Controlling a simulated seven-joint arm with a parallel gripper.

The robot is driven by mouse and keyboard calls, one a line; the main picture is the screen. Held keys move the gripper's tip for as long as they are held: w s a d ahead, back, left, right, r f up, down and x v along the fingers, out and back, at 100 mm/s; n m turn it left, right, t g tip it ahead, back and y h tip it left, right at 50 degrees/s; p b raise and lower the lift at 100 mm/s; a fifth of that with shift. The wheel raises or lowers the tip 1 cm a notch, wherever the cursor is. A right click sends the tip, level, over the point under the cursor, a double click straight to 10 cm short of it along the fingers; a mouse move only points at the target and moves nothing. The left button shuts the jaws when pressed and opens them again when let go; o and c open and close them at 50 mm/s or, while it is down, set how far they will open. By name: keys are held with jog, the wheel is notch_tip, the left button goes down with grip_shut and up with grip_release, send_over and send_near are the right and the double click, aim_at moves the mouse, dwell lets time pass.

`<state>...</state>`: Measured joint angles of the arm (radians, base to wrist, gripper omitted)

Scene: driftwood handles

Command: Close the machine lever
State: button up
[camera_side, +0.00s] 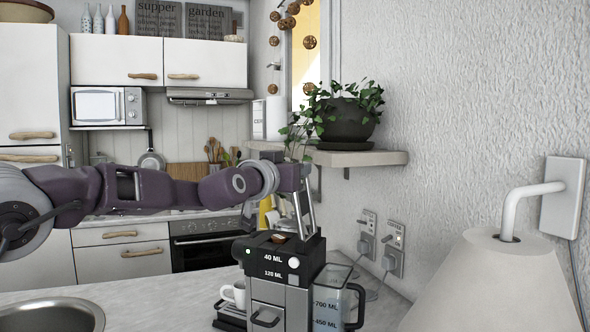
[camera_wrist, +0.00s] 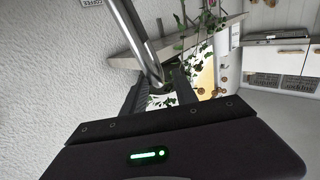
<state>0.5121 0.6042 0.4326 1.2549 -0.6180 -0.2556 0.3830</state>
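The black and silver coffee machine (camera_side: 283,282) stands on the counter, marked "40 ML" and "120 ML" on its front. Its silver lever (camera_side: 311,212) stands raised, rising from the machine's top. In the wrist view the lever is a thick, bent metal bar (camera_wrist: 138,38) coming down from the top edge. My gripper (camera_side: 298,190) is at the raised lever, above the machine. In the wrist view my gripper (camera_wrist: 160,90) has its dark fingers apart, with the bar's lower bend in front of or between them. I cannot tell whether they touch it.
A white cup (camera_side: 234,293) sits at the machine's left, and a clear water tank (camera_side: 330,298) at its right. A shelf (camera_side: 375,159) with a potted plant (camera_side: 345,118) is on the wall behind. A sink (camera_side: 50,316) is at the front left. A white lamp (camera_side: 497,285) stands at the right.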

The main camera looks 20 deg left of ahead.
jog(key=shift+w, duration=0.5)
grip_shut()
dwell(1.1)
